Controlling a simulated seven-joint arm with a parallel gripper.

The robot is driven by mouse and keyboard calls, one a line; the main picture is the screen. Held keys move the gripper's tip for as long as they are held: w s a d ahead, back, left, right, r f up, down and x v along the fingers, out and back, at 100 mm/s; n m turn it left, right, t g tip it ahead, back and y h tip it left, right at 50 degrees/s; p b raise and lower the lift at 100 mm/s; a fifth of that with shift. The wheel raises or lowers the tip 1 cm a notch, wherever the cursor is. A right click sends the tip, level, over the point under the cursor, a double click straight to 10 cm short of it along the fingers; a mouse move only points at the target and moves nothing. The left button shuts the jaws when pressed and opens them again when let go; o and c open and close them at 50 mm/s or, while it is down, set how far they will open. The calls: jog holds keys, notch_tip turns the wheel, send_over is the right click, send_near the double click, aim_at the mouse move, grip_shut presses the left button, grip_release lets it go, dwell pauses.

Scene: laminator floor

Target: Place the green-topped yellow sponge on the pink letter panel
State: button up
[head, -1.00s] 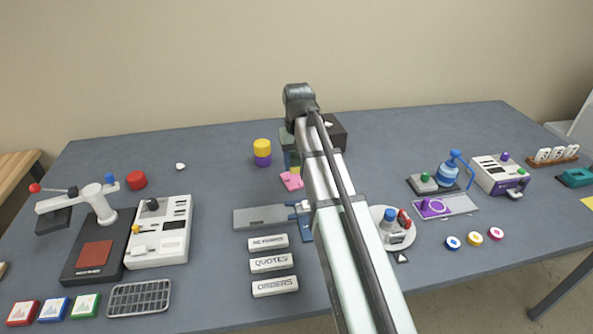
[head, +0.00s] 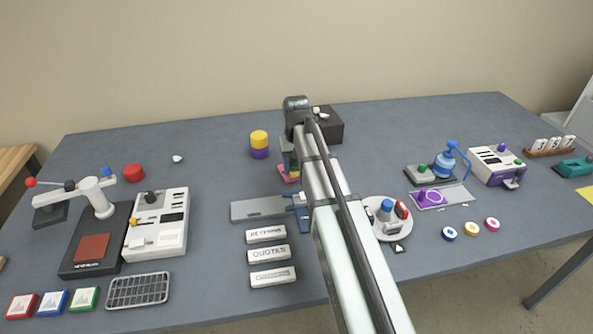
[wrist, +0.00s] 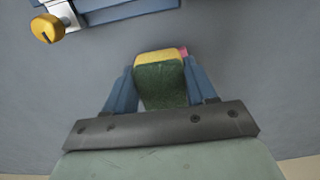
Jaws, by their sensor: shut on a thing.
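The green-topped yellow sponge (wrist: 161,82) is between the two blue fingers of my gripper (wrist: 160,70) in the wrist view, its green side facing the camera. My gripper is shut on it. The pink letter panel (head: 287,176) shows in the head view just below my gripper, mostly hidden by it and the arm. In the wrist view only a small pink corner (wrist: 184,51) shows beyond the sponge's upper right edge. I cannot tell whether the sponge touches the panel.
A grey-blue plate device (head: 258,208) lies in front of the panel; its yellow knob (wrist: 48,29) shows in the wrist view. A yellow-and-purple stack (head: 259,145) stands left, and a dark box (head: 329,126) stands behind. The table between stack and panel is clear.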

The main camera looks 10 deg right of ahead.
aim_at(296, 165)
jog(key=shift+f, duration=0.95)
jog(key=shift+f, duration=0.15)
jog(key=o, duration=1)
notch_tip(296, 165, up, 12)
jog(key=shift+r, duration=0.15)
